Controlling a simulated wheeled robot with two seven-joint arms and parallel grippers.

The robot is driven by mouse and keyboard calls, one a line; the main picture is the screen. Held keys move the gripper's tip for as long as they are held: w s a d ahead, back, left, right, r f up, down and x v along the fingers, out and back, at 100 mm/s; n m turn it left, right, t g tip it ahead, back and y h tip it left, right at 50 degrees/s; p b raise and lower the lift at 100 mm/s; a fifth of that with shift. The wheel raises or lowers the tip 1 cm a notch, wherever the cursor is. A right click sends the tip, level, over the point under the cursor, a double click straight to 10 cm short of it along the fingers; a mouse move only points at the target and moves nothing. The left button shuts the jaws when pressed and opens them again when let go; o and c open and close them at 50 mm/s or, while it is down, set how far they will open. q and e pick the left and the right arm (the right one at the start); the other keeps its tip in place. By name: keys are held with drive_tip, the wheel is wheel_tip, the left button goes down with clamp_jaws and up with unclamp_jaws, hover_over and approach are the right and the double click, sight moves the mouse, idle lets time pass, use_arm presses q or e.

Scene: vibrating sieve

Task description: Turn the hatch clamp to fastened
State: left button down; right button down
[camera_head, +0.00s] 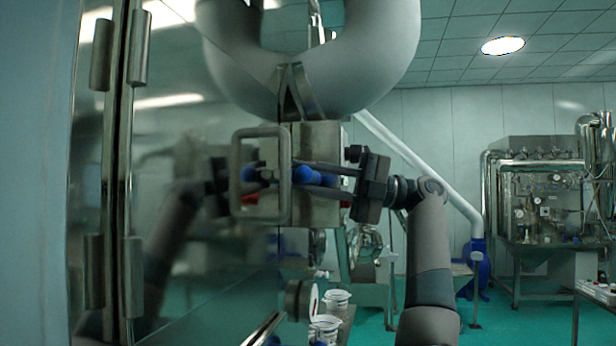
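The hatch clamp shows a blue handle (306,175) in front of a grey metal box (323,140); its exact angle is hard to make out. My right gripper (308,176) reaches in from the right, its dark fingers above and below the blue handle. The handle seems to fill the gap, but I cannot tell whether the fingers press on it. A square metal loop handle (236,178) stands to the left of the fingers. My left gripper is not in view; the arm shape on the left is a reflection.
A shiny, reflective metal panel with hinges (133,275) fills the left. A large grey curved duct (370,50) hangs above the clamp. White-lidded jars (326,325) stand below. Pipework equipment (545,200) is at the far right.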

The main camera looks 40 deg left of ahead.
sight(314, 176)
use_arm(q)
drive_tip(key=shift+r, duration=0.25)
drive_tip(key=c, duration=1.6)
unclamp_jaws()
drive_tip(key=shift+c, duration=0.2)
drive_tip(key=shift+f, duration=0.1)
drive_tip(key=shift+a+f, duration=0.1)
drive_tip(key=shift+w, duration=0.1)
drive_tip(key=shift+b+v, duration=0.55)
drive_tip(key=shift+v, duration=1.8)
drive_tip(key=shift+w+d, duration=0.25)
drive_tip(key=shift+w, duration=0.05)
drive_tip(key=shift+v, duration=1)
